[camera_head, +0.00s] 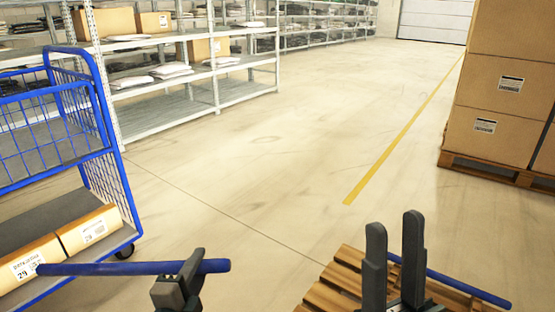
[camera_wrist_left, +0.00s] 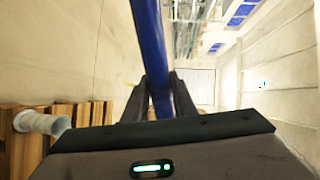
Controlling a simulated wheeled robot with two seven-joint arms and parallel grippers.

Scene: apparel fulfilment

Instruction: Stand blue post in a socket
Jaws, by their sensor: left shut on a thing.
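One blue post (camera_head: 95,269) lies level across the jaws of my left gripper (camera_head: 180,285), which is shut on it. The post reaches left over the blue cart's lower deck. In the left wrist view the post (camera_wrist_left: 148,40) runs between the fingers of the left gripper (camera_wrist_left: 158,100). A second blue post (camera_head: 465,287) slants at the lower right, passing behind a finger of my right gripper (camera_head: 395,250). That gripper's fingers point up and stand apart. A pale round tube-like piece (camera_wrist_left: 42,123), possibly a socket, shows beside wooden slats in the left wrist view.
A wooden pallet (camera_head: 340,285) is at the bottom, by my right gripper. A blue wire cart (camera_head: 118,200) holding cartons stands at left. Stacked boxes (camera_head: 500,115) on another pallet stand at right. Shelving (camera_head: 245,92) lines the back left. The middle floor is clear.

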